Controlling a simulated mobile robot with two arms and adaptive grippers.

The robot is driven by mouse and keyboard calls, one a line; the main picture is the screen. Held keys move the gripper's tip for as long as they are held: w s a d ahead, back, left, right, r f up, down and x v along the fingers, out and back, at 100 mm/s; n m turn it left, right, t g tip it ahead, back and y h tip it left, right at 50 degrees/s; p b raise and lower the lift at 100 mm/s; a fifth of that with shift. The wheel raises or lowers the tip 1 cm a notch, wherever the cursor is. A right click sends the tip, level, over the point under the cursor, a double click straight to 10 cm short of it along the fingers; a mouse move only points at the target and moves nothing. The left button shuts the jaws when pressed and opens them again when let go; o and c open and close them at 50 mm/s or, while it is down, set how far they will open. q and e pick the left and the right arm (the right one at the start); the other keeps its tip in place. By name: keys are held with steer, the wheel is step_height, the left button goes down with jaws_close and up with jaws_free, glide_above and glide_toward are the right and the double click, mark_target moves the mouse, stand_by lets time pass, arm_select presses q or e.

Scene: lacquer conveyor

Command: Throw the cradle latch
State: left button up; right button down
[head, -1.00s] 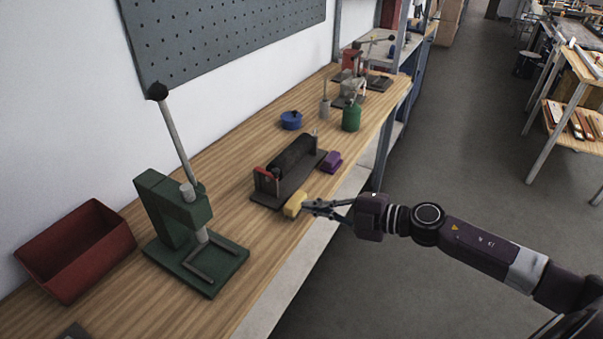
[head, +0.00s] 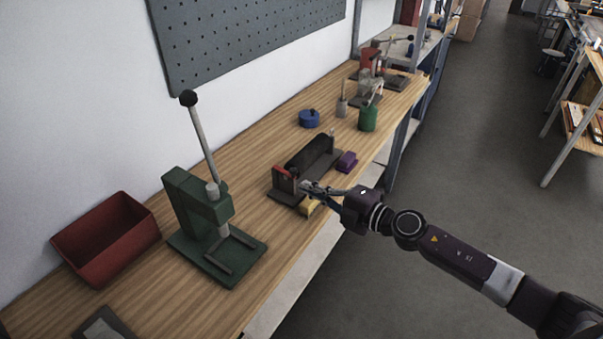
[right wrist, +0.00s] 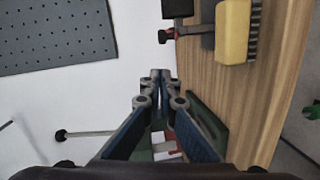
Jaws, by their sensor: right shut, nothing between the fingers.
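The cradle (head: 291,196) is a dark grey base with upright end plates, standing near the bench's front edge. A black roller (head: 310,153) lies in it. A red part (head: 281,171), seemingly the latch, is at its near end plate. My right gripper (head: 303,186) is shut and empty beside the cradle's near end, above a yellow brush (head: 306,208). The brush also shows in the right wrist view (right wrist: 232,32). My left gripper is out of view.
A green lever press (head: 205,205) stands left of the cradle, with a red bin (head: 105,240) beyond it. A purple block (head: 347,161), a blue round container (head: 309,118) and a green bottle (head: 368,118) are farther along. Bare bench lies between press and cradle.

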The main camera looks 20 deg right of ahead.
mark_target(295, 172)
steer(key=w, duration=0.2)
steer(key=w+a, duration=0.1)
steer(key=w, duration=0.1)
steer(key=shift+w+f, duration=0.1)
steer(key=shift+f, duration=0.3)
steer(key=shift+w+d+f+b, duration=0.1)
steer(key=shift+w+d+b, duration=0.1)
steer(key=shift+w, duration=0.2)
steer(key=shift+w+d+f+b, duration=0.1)
steer(key=shift+w+d, duration=0.05)
steer(key=shift+w, duration=0.25)
steer(key=shift+w+d, duration=0.35)
steer(key=shift+w, duration=0.1)
steer(key=shift+w+d, duration=0.3)
steer(key=shift+d, duration=0.1)
steer(key=shift+s, duration=0.1)
